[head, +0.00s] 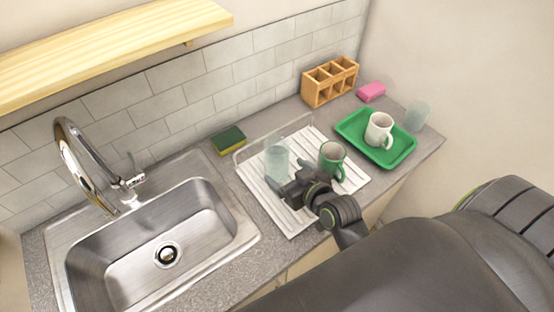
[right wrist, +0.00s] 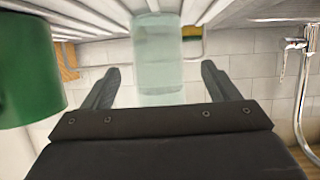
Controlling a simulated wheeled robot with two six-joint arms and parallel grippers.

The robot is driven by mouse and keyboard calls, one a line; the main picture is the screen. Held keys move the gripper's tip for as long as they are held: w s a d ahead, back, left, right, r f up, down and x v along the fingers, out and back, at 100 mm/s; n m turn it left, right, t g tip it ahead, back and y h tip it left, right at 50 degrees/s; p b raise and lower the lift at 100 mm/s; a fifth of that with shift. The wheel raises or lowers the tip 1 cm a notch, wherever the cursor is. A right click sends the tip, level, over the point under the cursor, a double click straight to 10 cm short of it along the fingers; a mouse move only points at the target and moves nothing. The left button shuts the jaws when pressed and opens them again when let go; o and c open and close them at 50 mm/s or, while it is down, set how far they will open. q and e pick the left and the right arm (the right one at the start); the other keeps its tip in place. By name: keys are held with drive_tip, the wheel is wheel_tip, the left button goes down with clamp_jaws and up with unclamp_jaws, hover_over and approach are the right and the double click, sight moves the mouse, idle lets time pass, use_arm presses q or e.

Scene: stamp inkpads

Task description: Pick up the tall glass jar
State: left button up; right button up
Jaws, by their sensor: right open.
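A tall, pale translucent glass jar (head: 277,160) stands upright on the white ribbed drying rack. My right gripper (head: 284,183) is right at its near side, low over the rack. In the right wrist view, which is upside down, the jar (right wrist: 158,55) lies straight ahead, in line with the gap between the two spread fingers of my right gripper (right wrist: 160,78). The gripper is open and holds nothing. I cannot tell whether a finger touches the jar. A second translucent glass (head: 417,116) stands beside the green tray. My left gripper is not in view.
A green mug (head: 331,160) stands on the rack (head: 290,217) close to the right gripper; it looms large in the wrist view (right wrist: 30,70). A green tray (head: 351,126) holds a white mug (head: 378,130). A sponge (head: 228,140) and the sink (head: 130,262) are left.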

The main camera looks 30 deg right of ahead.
sight(284, 166)
drive_tip(key=shift+r+p+x, duration=0.15)
drive_tip(key=shift+p+x, duration=0.15)
drive_tip(key=shift+x, duration=0.75)
drive_tip(key=shift+r+p+x, duration=0.15)
drive_tip(key=shift+p+x, duration=0.15)
drive_tip(key=shift+x, duration=0.7)
drive_tip(key=shift+w+d, duration=0.1)
drive_tip(key=shift+d, duration=0.05)
drive_tip(key=shift+c, duration=0.4)
drive_tip(key=c, duration=1.2)
drive_tip(key=shift+c, duration=0.5)
drive_tip(key=shift+w+r, duration=0.1)
drive_tip(key=shift+r, duration=0.2)
